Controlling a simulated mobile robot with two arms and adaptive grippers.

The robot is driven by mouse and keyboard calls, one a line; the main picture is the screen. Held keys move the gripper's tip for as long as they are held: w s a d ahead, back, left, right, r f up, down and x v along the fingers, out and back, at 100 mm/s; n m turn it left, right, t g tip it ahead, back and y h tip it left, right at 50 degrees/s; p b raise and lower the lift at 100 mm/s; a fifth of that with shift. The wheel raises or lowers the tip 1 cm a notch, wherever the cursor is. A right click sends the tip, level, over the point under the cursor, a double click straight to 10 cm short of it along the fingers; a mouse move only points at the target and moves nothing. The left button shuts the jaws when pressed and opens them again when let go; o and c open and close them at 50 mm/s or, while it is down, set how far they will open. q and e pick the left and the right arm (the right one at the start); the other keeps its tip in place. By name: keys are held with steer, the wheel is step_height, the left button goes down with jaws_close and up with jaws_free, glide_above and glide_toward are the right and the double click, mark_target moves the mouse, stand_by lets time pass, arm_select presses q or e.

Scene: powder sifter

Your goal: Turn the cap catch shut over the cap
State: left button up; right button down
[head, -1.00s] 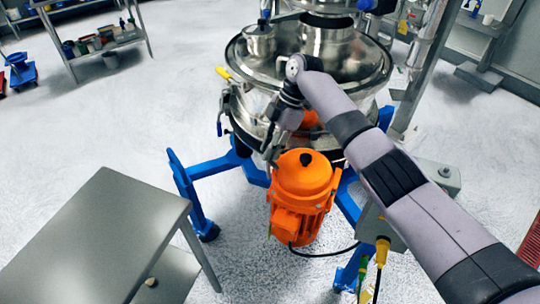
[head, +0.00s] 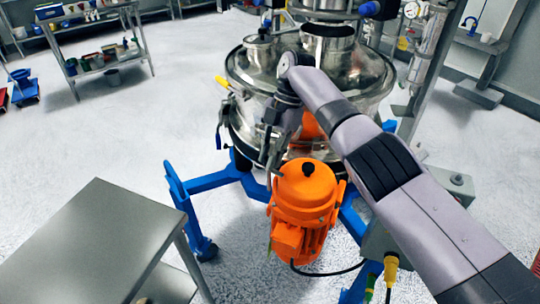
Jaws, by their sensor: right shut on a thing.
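The steel powder sifter (head: 368,82) stands at the upper middle in the head view, with a round lid and an orange motor (head: 304,196) below its front. My right arm reaches in from the right, and its dark right gripper (head: 268,152) points down at the front left side of the sifter drum. The gripper is shut on a small part there, seemingly the cap catch. The fingers hide most of that part, so its angle and the cap cannot be made out. My left gripper is not in view.
A bare steel table (head: 90,240) stands at the lower left. The sifter's blue wheeled frame (head: 190,205) spreads around the motor. A yellow-handled lever (head: 222,82) sticks out on the drum's left. A shelf with containers (head: 102,58) stands at the back left. The floor between is clear.

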steer(key=c, duration=1.4)
jaws_free()
steer(key=shift+r, duration=0.1)
step_height(320, 180, up, 10)
steer(key=shift+f, duration=0.1)
